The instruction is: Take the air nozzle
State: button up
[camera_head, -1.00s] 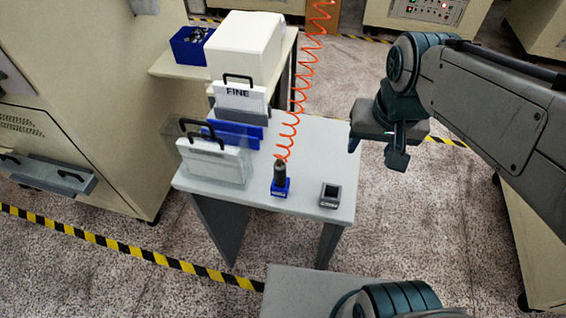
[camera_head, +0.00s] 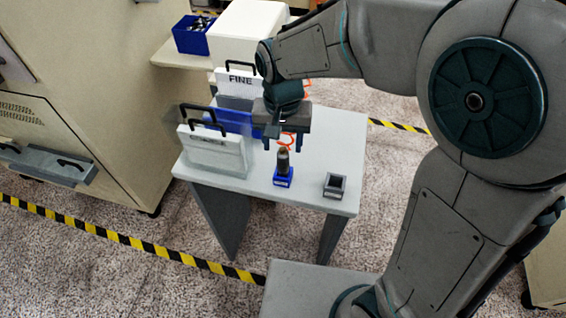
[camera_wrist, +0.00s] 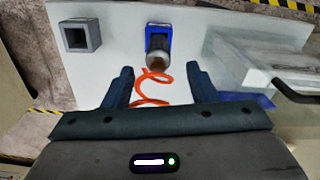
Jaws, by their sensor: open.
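The air nozzle (camera_head: 283,160) is a dark cylinder standing upright in a small blue holder (camera_head: 283,180) on the grey table. An orange coiled hose runs up from its top. My gripper (camera_head: 285,148) is open and empty, above the table and just above and behind the nozzle in the head view. In the wrist view the nozzle (camera_wrist: 159,52) and blue holder (camera_wrist: 159,32) lie ahead, centred between the fingers of my gripper (camera_wrist: 160,75). The orange hose (camera_wrist: 152,88) passes between those fingers. My wrist hides part of the hose in the head view.
A small grey square cup (camera_head: 334,186) stands right of the nozzle on the table (camera_head: 310,203). To the left are a clear case with a white card (camera_head: 212,152) and a FINE box (camera_head: 238,88). A white box (camera_head: 245,35) and a blue bin (camera_head: 193,36) are behind.

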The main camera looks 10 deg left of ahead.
aim_at(283, 161)
jog(key=f, duration=0.3)
jog(key=f+p, duration=0.1)
jog(key=f, duration=0.1)
jog(key=shift+s+d+f, duration=0.1)
jog(key=shift+s+f, duration=0.15)
jog(key=shift+s, duration=0.05)
jog(key=shift+f, duration=0.6)
grip_shut()
